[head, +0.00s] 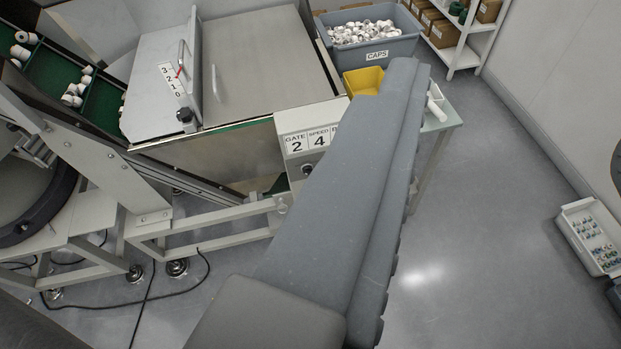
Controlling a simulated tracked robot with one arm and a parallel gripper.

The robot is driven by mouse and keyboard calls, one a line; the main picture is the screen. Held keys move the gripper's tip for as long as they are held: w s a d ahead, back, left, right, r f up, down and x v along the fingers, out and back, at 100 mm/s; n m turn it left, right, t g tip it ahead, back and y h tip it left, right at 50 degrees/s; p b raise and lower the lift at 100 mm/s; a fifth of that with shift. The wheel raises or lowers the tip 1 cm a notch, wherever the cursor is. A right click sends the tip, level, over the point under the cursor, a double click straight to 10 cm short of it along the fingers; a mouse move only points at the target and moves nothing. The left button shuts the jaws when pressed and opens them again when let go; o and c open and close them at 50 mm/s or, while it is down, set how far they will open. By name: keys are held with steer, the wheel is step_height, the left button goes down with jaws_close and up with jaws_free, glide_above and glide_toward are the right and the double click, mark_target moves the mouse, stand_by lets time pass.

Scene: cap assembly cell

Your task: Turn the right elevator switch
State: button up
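A light control box (294,158) stands near the middle of the head view, at the right end of the metal hopper. Its labels read "GATE 2" and "SPEED 4", and a further label is cut off by my arm. One dark round knob (307,169) shows low on its face. The right part of the box is hidden behind my grey arm, so I cannot see whether a right switch is there. No switch marked as an elevator switch is visible. My gripper is not in view; only the arm crosses the picture from bottom centre to upper right.
A metal hopper (265,60) with a scale plate and lever stands behind the box. A green elevator belt (45,75) carries white caps at left. A "CAPS" bin (400,48), yellow tray (362,80) and shelf (470,58) stand behind. Cables lie lower left.

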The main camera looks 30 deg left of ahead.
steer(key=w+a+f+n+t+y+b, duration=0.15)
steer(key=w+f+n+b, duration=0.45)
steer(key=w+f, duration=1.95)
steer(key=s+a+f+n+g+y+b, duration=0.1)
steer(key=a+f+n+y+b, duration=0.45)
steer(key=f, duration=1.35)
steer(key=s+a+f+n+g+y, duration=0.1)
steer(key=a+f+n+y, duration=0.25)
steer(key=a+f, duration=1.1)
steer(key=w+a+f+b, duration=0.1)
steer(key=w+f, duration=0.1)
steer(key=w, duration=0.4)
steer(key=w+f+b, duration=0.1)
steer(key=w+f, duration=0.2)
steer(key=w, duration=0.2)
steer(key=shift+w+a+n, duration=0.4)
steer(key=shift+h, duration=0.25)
